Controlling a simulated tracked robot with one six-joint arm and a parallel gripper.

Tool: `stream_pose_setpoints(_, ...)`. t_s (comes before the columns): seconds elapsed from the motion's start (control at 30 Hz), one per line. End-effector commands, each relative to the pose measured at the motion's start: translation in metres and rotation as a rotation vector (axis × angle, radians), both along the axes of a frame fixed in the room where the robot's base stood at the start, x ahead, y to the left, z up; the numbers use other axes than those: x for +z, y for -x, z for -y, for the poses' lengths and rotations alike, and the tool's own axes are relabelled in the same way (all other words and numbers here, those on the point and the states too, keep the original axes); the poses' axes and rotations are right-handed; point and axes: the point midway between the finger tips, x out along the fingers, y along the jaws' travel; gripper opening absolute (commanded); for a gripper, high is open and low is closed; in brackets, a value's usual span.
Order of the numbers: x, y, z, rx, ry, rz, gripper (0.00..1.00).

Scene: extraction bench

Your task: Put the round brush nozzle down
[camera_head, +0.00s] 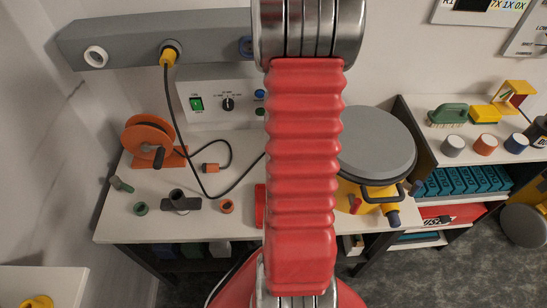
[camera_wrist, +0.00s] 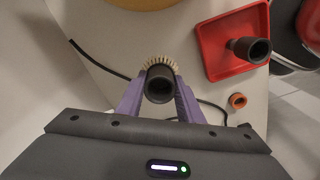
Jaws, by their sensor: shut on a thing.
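The round brush nozzle (camera_wrist: 160,84) is dark, with a fan of pale bristles around its far rim, and shows in the wrist view. My gripper (camera_wrist: 160,92) has purple fingers shut on it from both sides. Its open dark end faces the camera. Pale bench top lies beyond it; I cannot tell whether the nozzle touches the bench. In the head view my red arm hides the gripper and the nozzle.
A red tray (camera_wrist: 210,62) holding a dark nozzle (camera_wrist: 248,49) lies right of my gripper, with an orange ring (camera_wrist: 237,100) nearby. A black cable crosses the bench (camera_head: 115,226). An orange reel (camera_head: 143,136), a tee fitting (camera_head: 181,203) and a grey-lidded yellow canister (camera_head: 372,143) also stand there.

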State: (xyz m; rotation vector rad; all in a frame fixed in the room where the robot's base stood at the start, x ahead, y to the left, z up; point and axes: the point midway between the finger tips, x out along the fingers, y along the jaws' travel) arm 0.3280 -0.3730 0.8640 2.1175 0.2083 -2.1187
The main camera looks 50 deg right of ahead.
Motion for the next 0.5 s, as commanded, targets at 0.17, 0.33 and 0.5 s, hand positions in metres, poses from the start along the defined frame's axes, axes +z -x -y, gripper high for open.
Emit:
stream_pose_setpoints(0.17,-0.028,0.0,-0.001,0.001,-0.003,-0.003,0.0)
stream_pose_setpoints(0.33,-0.034,-0.001,0.0,0.001,0.001,0.0,0.0)
stream_pose_setpoints(0.5,-0.034,-0.001,0.0,0.001,0.0,0.0,0.0)
